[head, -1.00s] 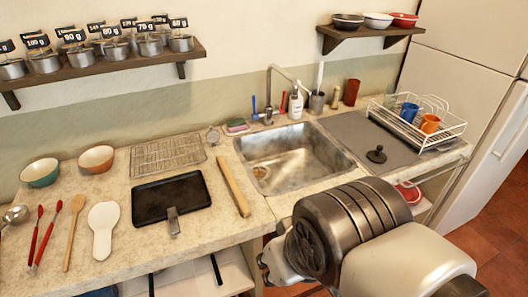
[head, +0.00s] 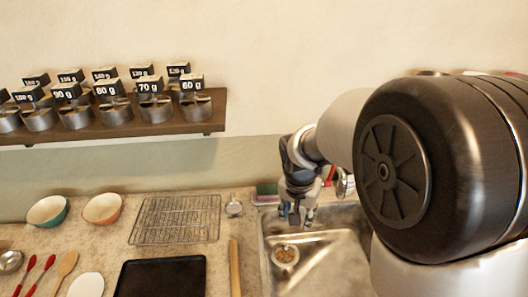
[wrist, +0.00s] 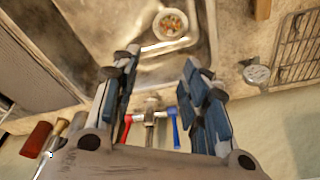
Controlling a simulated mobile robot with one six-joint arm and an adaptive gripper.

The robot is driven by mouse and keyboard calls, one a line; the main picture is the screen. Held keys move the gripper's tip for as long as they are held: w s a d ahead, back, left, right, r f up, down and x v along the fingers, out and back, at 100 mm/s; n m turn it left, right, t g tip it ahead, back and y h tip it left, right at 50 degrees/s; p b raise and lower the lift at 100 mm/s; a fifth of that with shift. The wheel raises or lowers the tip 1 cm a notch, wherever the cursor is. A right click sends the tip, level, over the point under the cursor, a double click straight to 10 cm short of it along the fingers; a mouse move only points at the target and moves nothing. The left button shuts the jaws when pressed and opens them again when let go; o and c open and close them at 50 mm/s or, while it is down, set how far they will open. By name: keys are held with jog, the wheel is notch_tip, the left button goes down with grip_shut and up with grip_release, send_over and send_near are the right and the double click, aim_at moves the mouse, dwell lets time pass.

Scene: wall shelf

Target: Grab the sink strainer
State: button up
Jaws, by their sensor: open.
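The sink strainer (head: 285,254) is a round metal basket with brown and coloured bits in it, sitting in the drain at the left of the sink. It also shows near the top middle of the wrist view (wrist: 170,24). The steel sink (head: 318,247) is partly hidden by my arm. My gripper (head: 297,216) is above the back of the sink, pointing down. In the wrist view my gripper (wrist: 160,65) has its fingers wide apart with nothing between them, and the strainer lies beyond the fingertips.
A small round metal piece (head: 234,206) lies beside a wire rack (head: 177,219). A wooden strip (head: 235,266) runs left of the sink. A shelf (head: 140,122) of metal tins hangs at upper left.

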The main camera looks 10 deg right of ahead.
jog(key=w+a+f+m+g+p, duration=0.1)
jog(key=w+f+m+p, duration=0.35)
jog(key=f, duration=0.75)
jog(key=n+b, duration=0.2)
jog(key=b, duration=0.3)
send_over(286, 248)
jog(key=s, duration=0.1)
notch_tip(286, 248, down, 13)
jog(key=shift+a+r, duration=0.1)
jog(key=shift+a, duration=0.05)
jog(key=shift+w+f+b, duration=0.2)
jog(key=shift+f+b, duration=0.05)
jog(key=shift+f, duration=0.75)
jog(key=shift+w+f+b, duration=0.25)
jog(key=shift+f+b, duration=0.05)
jog(key=shift+f, duration=0.65)
jog(key=shift+w+f+b, duration=0.2)
jog(key=shift+f+b, duration=0.05)
jog(key=shift+f, duration=0.75)
jog(key=shift+r, duration=0.1)
grip_shut()
